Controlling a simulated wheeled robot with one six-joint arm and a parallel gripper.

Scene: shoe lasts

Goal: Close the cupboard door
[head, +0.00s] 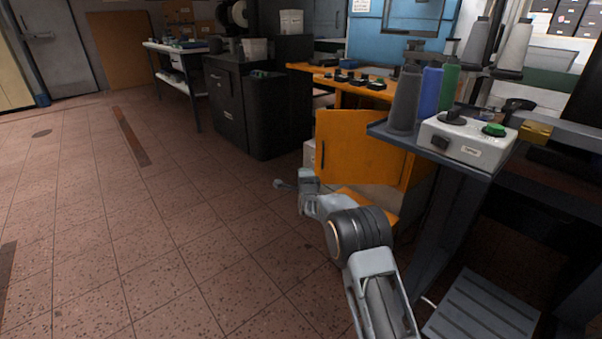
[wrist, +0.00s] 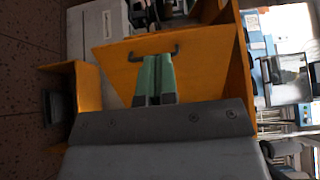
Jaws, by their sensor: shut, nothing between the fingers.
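The orange cupboard door (head: 350,145) stands open in the head view, swung out from the orange cupboard, whose lower part shows below it. In the wrist view the orange panel of the door (wrist: 115,65) fills the middle, with a dark bar handle (wrist: 152,51).
A dark side table (head: 480,172) with thread cones and a white control box (head: 465,140) stands right of the door. A black cabinet (head: 255,105) stands behind on the left. A grey slatted platform (head: 485,310) lies at lower right. The tiled floor at left is clear.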

